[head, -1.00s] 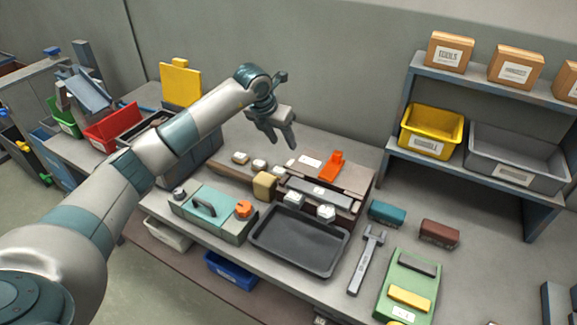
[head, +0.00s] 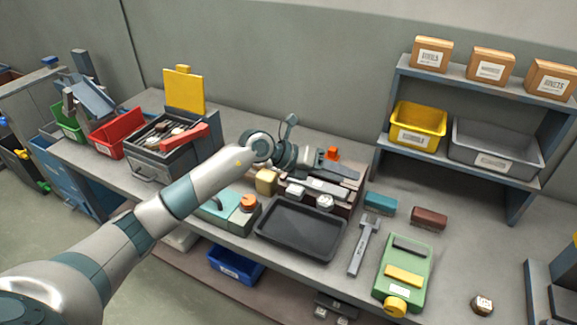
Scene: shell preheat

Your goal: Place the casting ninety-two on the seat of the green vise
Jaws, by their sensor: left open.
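My left gripper (head: 325,160) is open, low over the grey and orange fixture at the back of the bench. Its fingers are small and partly lost against the dark fixture, and I see nothing held. Small pale castings lie at the rear edge of the black tray, one on the left (head: 292,202) and one on the right (head: 325,202). Another casting (head: 483,303) sits alone at the lower right. Their numbers are too small to read. The green vise (head: 407,260) has a dark jaw and a yellow jaw, with bare green between them. My right gripper is not in view.
The black tray (head: 298,232), a tan block (head: 266,181) and a hammer (head: 363,245) lie mid-bench. Teal (head: 379,203) and brown (head: 429,217) blocks lie behind the vise. A shelf with a yellow bin (head: 418,125) stands at right. The bench right of the vise is mostly clear.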

